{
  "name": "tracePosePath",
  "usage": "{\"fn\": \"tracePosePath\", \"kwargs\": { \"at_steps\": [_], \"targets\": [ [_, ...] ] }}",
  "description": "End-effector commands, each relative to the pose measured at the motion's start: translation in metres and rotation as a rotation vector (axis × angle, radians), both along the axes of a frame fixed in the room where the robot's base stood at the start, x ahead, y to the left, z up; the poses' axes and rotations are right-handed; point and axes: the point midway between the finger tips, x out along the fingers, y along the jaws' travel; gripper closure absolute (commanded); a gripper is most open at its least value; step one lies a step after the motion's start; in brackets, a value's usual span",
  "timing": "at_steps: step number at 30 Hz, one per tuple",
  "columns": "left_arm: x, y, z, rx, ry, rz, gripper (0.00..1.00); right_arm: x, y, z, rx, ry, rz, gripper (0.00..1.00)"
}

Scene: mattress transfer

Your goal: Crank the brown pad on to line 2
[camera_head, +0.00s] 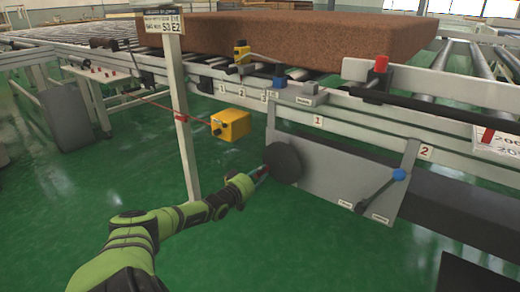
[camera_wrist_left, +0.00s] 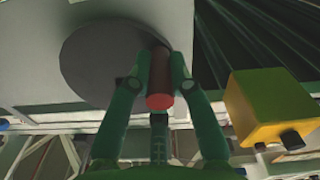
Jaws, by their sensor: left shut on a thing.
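The brown pad (camera_head: 290,36) is a thick, flat block lying on the roller conveyor at the back of the head view. A dark round crank disc (camera_head: 283,162) is on the grey panel below the conveyor; it also shows in the left wrist view (camera_wrist_left: 95,62). My left gripper (camera_head: 262,173) is at the left edge of the disc. In the left wrist view its fingers (camera_wrist_left: 160,85) are shut around the crank's dark handle with a red end (camera_wrist_left: 160,101). My right gripper is not in view.
A lever with a blue knob (camera_head: 398,175) is on the panel's right side. The green floor around my left arm is clear.

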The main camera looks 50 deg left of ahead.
Motion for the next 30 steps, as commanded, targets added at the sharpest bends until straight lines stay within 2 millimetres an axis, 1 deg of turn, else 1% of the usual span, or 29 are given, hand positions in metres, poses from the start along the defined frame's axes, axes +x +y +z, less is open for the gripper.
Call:
{"fn": "tracePosePath", "kwargs": {
  "at_steps": [1, 2, 3, 13, 17, 26, 30],
  "targets": [
    [0.000, 0.002, 0.003, -0.001, -0.006, 0.003, 1.00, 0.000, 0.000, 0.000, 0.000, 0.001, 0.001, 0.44],
    [0.000, 0.002, 0.003, -0.001, -0.005, 0.004, 0.67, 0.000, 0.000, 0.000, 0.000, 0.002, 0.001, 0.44],
    [0.000, 0.002, 0.003, -0.001, -0.006, 0.003, 0.55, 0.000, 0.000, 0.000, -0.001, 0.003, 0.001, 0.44],
    [0.000, 0.000, 0.001, -0.002, -0.002, 0.001, 0.55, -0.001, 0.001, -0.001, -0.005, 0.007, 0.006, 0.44],
    [-0.005, -0.001, -0.001, -0.004, 0.000, 0.000, 0.55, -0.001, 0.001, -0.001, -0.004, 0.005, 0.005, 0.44],
    [-0.032, -0.008, -0.001, -0.003, 0.002, -0.002, 0.55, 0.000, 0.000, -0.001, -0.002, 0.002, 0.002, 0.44],
    [-0.048, -0.011, -0.001, -0.001, 0.002, -0.001, 0.55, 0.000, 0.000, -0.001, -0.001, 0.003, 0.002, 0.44]
  ]
}}
